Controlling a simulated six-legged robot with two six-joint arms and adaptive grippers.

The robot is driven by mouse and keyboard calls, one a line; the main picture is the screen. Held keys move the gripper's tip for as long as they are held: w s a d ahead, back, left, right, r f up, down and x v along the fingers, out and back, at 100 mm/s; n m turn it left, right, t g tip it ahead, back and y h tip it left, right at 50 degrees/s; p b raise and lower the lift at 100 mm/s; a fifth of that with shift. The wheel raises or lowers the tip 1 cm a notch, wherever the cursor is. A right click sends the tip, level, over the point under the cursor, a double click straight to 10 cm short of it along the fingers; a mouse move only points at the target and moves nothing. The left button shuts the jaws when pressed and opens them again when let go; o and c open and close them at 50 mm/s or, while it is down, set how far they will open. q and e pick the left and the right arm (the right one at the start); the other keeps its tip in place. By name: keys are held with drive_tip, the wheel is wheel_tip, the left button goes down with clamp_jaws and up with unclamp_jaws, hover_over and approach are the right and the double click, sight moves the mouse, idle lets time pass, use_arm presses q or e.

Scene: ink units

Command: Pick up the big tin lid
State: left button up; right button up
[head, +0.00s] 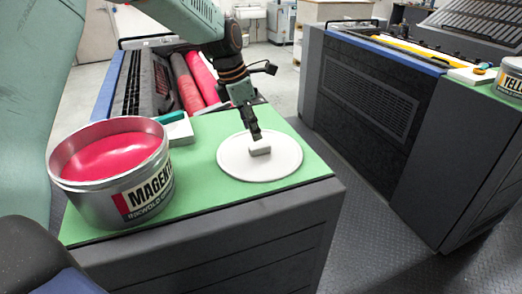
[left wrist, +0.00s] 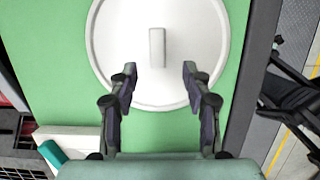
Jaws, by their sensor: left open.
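The big tin lid (head: 284,166) is a white disc with a raised block handle (head: 260,151) in its middle. It lies flat on the green top of the near press unit. My left gripper (head: 255,137) is above the lid, close to the handle. In the left wrist view the lid (left wrist: 120,40) fills the upper middle and its handle (left wrist: 157,48) points lengthwise up the picture. The open fingers (left wrist: 160,72) show one on each side of the handle's line, apart from it, with nothing between them. My right gripper does not show.
An open tin of magenta ink (head: 148,198) stands on the green top (head: 208,205) left of the lid. A white and green block (head: 178,132) lies behind the tin. Red rollers (head: 190,85) are farther back. A second dark unit (head: 370,105) stands to the right, across an aisle.

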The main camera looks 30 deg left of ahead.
sight(259, 146)
use_arm(q)
drive_tip(key=shift+d+f, duration=0.3)
drive_tip(key=shift+f, duration=0.2)
drive_tip(key=x, duration=0.4)
drive_tip(key=shift+w+a+f, duration=0.35)
drive_tip(key=shift+w+a, duration=0.05)
drive_tip(key=shift+w+d+f, duration=0.15)
drive_tip(key=shift+f, duration=0.15)
drive_tip(key=shift+d, duration=0.25)
drive_tip(key=shift+d+r, duration=0.15)
drive_tip(key=shift+a, duration=0.4)
drive_tip(key=c, duration=0.4)
drive_tip(key=shift+f, duration=0.2)
drive_tip(key=shift+c, duration=0.8)
drive_tip(key=shift+d+r, duration=0.1)
drive_tip(key=shift+d, duration=0.15)
drive_tip(key=c, duration=0.3)
drive_tip(key=shift+c, duration=0.7)
drive_tip(key=shift+a, duration=0.1)
clamp_jaws()
